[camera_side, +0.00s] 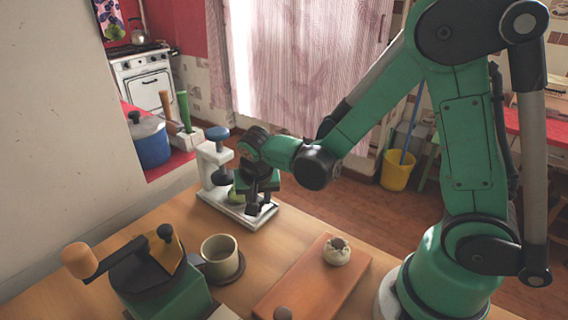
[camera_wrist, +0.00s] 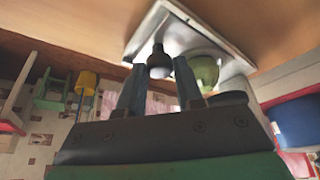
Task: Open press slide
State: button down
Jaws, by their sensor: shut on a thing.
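A green rounded piece (camera_wrist: 205,70) sits on the base, partly hidden behind my gripper in the side view. My gripper (camera_side: 259,202) is low over the front part of the base. In the wrist view my gripper (camera_wrist: 160,78) has its two fingers around a dark knob (camera_wrist: 159,64), which seems to be the slide's handle. How far the slide is out is hard to tell.
A cup (camera_side: 219,251) on a dark saucer and a green grinder (camera_side: 165,280) with a wooden-knobbed crank stand in front. A reddish board (camera_side: 300,285) holds a small pale pot (camera_side: 337,252). A blue pot (camera_side: 150,143) stands behind at left. Bare counter lies between press and board.

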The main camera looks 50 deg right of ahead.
jog(key=s, duration=0.4)
jog(key=shift+s, duration=0.15)
jog(key=c, duration=0.6)
grip_release()
jog(key=shift+v, duration=2.8)
